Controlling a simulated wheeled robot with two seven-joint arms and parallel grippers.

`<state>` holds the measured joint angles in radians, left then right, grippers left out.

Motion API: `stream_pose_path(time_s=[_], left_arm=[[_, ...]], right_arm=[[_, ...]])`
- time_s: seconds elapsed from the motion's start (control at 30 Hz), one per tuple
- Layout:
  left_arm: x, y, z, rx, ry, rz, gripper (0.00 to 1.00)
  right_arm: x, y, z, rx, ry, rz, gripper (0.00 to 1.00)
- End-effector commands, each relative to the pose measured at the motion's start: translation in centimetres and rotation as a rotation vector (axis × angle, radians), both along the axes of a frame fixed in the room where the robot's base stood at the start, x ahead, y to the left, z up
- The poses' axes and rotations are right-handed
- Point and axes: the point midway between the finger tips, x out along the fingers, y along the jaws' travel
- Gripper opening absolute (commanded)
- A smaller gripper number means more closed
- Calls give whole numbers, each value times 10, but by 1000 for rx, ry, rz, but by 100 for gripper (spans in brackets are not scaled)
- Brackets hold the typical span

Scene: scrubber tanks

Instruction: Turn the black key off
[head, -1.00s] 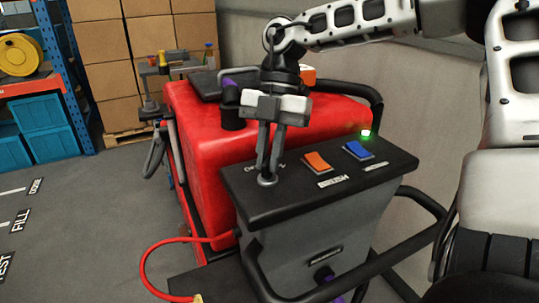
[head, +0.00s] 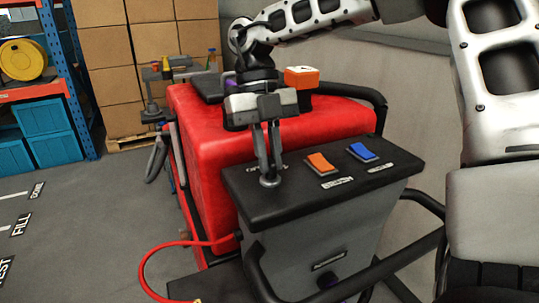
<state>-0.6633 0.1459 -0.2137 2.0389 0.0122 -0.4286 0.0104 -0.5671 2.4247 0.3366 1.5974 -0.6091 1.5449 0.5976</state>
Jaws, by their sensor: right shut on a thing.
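The dark control panel (head: 320,198) tops the grey console of the red scrubber machine (head: 205,145). My right gripper (head: 269,177) points down at the panel's left end, its fingers close together on the black key. The key is almost wholly hidden between the fingertips; a round metal collar (head: 270,182) shows at their base. The label beside it is partly covered by the fingers. No green light shows on the panel. My left gripper is not in view.
An orange rocker switch (head: 320,162) and a blue rocker switch (head: 362,151) sit right of the key. An orange-topped box (head: 301,77) stands behind the gripper. A red hose (head: 160,256) curves at lower left.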

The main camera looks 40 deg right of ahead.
Motion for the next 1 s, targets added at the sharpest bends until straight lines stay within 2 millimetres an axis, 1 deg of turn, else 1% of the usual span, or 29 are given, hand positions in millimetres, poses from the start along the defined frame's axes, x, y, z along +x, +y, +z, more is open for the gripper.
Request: stream_pose_path(time_s=[0.2, 0.67, 0.7, 0.73, 0.77, 1.0], left_arm=[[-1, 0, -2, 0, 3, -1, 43], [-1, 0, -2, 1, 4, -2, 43], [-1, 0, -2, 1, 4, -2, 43], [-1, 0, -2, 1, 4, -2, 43], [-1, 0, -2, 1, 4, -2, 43], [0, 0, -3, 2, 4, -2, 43]], right_arm=[[0, 0, 0, 0, -2, 53, 0], [0, 0, 1, -1, -3, 65, 0], [0, 0, 1, -1, -3, 65, 20], [0, 0, 1, -1, -3, 65, 28], [0, 0, 1, -1, -3, 65, 34], [0, 0, 0, -1, -2, 63, 34]])
